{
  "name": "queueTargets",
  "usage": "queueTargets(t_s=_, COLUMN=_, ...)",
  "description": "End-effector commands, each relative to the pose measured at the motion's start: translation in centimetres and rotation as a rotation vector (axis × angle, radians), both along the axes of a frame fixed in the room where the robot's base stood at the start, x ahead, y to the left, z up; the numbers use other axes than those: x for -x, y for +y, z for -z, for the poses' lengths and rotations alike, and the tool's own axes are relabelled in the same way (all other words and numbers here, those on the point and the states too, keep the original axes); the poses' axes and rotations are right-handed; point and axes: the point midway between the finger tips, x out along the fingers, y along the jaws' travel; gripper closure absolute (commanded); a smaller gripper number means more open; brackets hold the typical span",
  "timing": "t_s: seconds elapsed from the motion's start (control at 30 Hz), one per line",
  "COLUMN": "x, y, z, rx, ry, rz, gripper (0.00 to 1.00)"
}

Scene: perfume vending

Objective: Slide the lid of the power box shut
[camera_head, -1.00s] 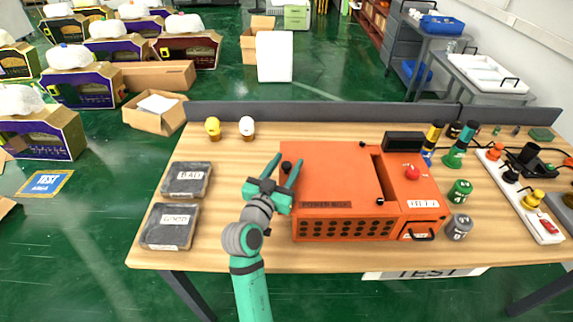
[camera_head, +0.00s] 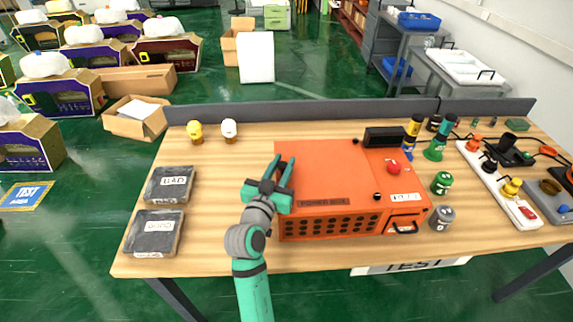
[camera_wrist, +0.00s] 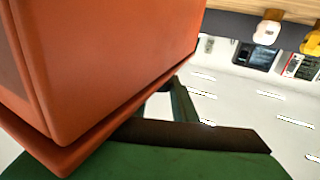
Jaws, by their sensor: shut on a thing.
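My gripper (camera_head: 281,165) is at the lid's left edge, fingers pointing away, shut on the lid's left part. The exact contact is hidden. In the wrist view the orange lid (camera_wrist: 110,60) fills the upper left, close to my green and dark gripper parts.
Two dark slabs, BAD (camera_head: 169,185) and GOOD (camera_head: 153,233), lie at the left. Yellow (camera_head: 196,132) and white (camera_head: 229,131) small items stand behind. A green can (camera_head: 441,183), grey can (camera_head: 442,218) and power strip (camera_head: 500,185) are at the right.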

Motion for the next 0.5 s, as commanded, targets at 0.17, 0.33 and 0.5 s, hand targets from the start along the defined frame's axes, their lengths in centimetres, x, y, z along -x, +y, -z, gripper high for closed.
queueTargets(t_s=0.17, x=0.02, y=-0.5, z=-0.02, rx=0.001, ry=0.0, rz=0.009, gripper=1.0)
queueTargets(t_s=0.33, x=0.02, y=-0.55, z=-0.02, rx=0.001, ry=0.0, rz=0.01, gripper=0.58)
queueTargets(t_s=0.5, x=0.02, y=-0.27, z=-0.01, rx=0.001, ry=0.0, rz=0.006, gripper=0.58)
